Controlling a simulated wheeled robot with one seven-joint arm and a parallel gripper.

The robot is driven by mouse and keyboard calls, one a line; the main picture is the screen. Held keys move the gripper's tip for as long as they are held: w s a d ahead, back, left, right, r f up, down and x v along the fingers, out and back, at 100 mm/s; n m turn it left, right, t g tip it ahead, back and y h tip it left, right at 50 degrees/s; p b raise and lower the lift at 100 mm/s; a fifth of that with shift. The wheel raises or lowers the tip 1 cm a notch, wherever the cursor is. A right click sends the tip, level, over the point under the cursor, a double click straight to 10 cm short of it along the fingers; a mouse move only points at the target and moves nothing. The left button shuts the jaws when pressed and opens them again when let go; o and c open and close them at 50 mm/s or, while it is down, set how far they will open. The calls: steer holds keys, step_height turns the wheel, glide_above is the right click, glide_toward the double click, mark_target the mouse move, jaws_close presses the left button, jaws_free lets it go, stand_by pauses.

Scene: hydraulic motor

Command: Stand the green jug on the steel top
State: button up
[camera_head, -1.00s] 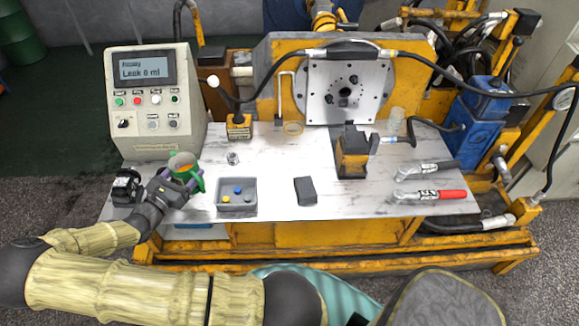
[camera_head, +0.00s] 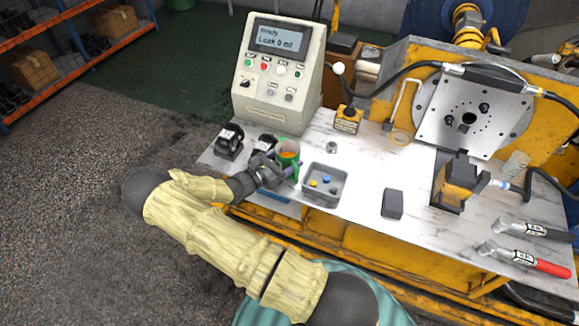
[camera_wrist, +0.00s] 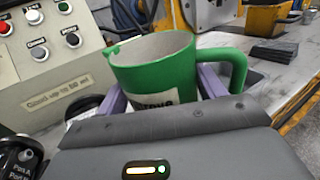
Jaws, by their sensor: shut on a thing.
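The green jug (camera_head: 288,161) is in my gripper (camera_head: 283,171) over the left part of the steel top (camera_head: 362,172). In the wrist view the jug (camera_wrist: 160,72) stands about upright between the two purple fingers, which close on its sides. Its handle points right and its small spout left; a white label is partly hidden by my gripper.
A control box (camera_head: 272,103) stands behind the jug. A grey tray (camera_head: 324,197) with small coloured parts is just right of it. A black device (camera_head: 229,141) is to the left. A dark block (camera_head: 392,204) and a yellow fixture (camera_head: 455,183) stand farther right; bare steel lies between.

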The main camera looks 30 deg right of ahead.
mark_target(286, 167)
steer(key=shift+f, duration=0.25)
steer(key=shift+f, duration=1.9)
steer(key=shift+f, duration=0.2)
steer(key=o, duration=1.4)
steer(key=shift+c, duration=0.2)
steer(key=shift+r, duration=0.25)
steer(key=s+a+b, duration=0.1)
steer(key=s+a, duration=0.1)
steer(key=a, duration=0.9)
steer(key=shift+s+a, duration=0.15)
steer(key=shift+a, duration=0.25)
